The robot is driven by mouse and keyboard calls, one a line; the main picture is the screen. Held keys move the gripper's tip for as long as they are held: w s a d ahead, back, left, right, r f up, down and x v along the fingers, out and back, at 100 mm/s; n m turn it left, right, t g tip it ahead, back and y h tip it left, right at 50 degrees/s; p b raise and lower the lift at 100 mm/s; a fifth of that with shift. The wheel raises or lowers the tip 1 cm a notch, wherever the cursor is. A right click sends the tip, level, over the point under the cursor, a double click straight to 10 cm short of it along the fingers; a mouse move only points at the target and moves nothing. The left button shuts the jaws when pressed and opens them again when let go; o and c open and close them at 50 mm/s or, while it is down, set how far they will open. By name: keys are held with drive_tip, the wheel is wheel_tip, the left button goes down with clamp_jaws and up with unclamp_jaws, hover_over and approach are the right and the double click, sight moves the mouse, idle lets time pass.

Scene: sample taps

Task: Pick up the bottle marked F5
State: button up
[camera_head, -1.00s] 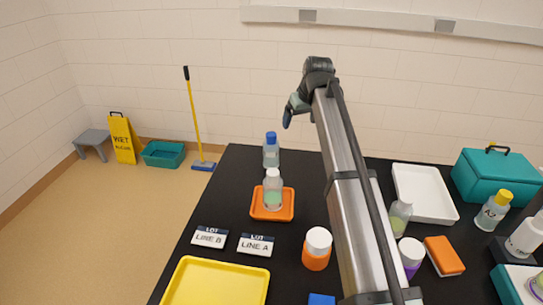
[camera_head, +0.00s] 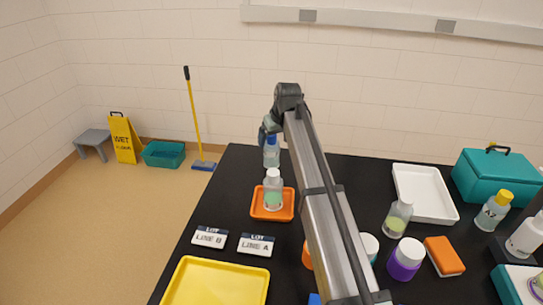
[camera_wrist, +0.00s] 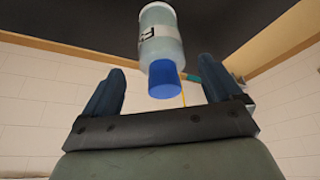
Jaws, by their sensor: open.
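A clear bottle with a blue cap (camera_head: 271,154) stands upright at the far left part of the black table, behind the orange tray. In the wrist view the bottle (camera_wrist: 161,38) shows a white label with a partly visible mark that looks like F; the rest is turned away. My gripper (camera_head: 267,127) is open and empty, just above and beside the blue cap in the head view. In the wrist view the cap lies between and beyond the two fingers of the gripper (camera_wrist: 163,82), and I see no contact.
A white-capped bottle (camera_head: 273,190) stands on an orange tray (camera_head: 257,213) in front. LINE B (camera_head: 210,237) and LINE A (camera_head: 256,244) signs and a yellow tray (camera_head: 215,285) are nearer. My arm hides part of an orange jar (camera_head: 307,256). Several bottles crowd the right.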

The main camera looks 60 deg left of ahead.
sight(272, 143)
drive_tip(key=shift+x, duration=2.7)
drive_tip(key=shift+s, duration=0.15)
drive_tip(key=shift+c, duration=0.3)
drive_tip(key=c, duration=1)
drive_tip(key=shift+c, duration=0.9)
drive_tip(key=shift+r, duration=0.15)
